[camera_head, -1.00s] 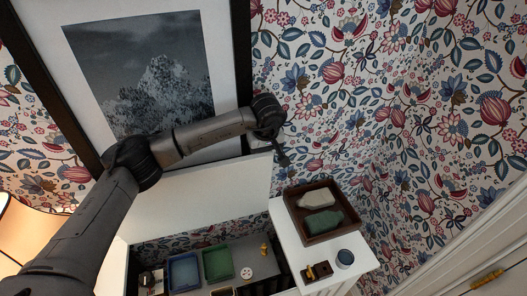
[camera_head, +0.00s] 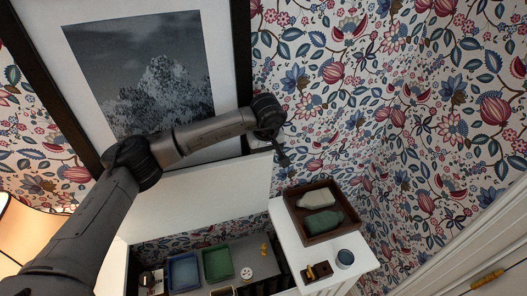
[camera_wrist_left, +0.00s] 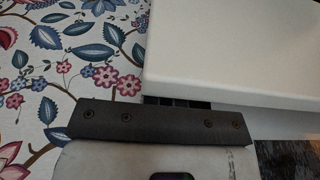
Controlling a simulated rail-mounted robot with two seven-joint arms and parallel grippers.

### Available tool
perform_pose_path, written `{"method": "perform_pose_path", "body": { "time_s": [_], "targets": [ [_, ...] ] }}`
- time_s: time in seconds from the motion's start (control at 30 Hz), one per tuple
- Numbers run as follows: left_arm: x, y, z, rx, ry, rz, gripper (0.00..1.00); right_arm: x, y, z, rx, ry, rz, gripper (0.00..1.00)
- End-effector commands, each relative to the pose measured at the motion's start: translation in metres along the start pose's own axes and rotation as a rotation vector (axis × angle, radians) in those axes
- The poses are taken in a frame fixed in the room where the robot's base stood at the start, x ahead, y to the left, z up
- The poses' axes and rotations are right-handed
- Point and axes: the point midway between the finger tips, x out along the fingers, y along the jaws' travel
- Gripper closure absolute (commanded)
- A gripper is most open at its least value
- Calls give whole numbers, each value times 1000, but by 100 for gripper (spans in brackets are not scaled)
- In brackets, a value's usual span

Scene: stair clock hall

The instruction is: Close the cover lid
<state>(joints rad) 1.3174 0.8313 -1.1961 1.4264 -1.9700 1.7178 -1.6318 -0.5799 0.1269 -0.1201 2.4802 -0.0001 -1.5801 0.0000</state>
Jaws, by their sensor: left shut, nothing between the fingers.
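The white cover lid (camera_head: 205,203) stands raised, leaning up in front of the framed picture, above an open compartment (camera_head: 236,252). My left gripper (camera_head: 284,160) is at the lid's upper right corner, shut and empty. In the left wrist view the lid (camera_wrist_left: 240,50) fills the upper right, and the dark fingertips (camera_wrist_left: 175,102) show at its edge, partly hidden behind the wrist plate. I cannot tell whether they touch the lid. My right gripper is not in view.
The open compartment holds a blue tray (camera_head: 184,272), a green tray (camera_head: 217,263) and small items. A framed picture (camera_head: 140,75) hangs behind my left arm.

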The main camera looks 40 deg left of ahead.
Motion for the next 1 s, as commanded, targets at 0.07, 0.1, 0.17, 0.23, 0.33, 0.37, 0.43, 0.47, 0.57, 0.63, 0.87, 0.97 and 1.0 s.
{"method": "perform_pose_path", "body": {
  "time_s": [0.07, 0.1, 0.17, 0.23, 0.33, 0.37, 0.43, 0.47, 0.57, 0.63, 0.87, 0.97, 1.0],
  "targets": [
    [0, 0, 0, 0, 0, 0, 100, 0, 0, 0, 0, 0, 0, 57],
    [0, 0, 0, 0, 0, 0, 100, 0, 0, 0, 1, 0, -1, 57],
    [0, 0, 0, 0, 0, 0, 100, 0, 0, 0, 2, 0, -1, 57],
    [0, 0, 0, 0, 0, 0, 100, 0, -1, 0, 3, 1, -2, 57],
    [0, 0, 0, 0, 0, 0, 100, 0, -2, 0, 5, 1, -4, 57],
    [0, 0, 0, 0, 0, 0, 100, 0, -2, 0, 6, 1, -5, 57],
    [0, 0, 1, 0, 0, 0, 100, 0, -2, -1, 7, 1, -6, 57],
    [0, 0, 1, 1, 0, 0, 100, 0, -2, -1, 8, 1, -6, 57],
    [-1, 0, 6, 2, 0, 0, 100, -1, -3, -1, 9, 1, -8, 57],
    [-2, 0, 10, 3, 0, 0, 100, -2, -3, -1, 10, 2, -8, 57],
    [-4, 0, 26, 3, -1, 0, 100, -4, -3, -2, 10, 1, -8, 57],
    [-5, 0, 31, 3, -1, 0, 100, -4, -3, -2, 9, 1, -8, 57],
    [-5, 0, 33, 2, -1, 0, 100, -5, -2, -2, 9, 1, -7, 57]
  ]
}}
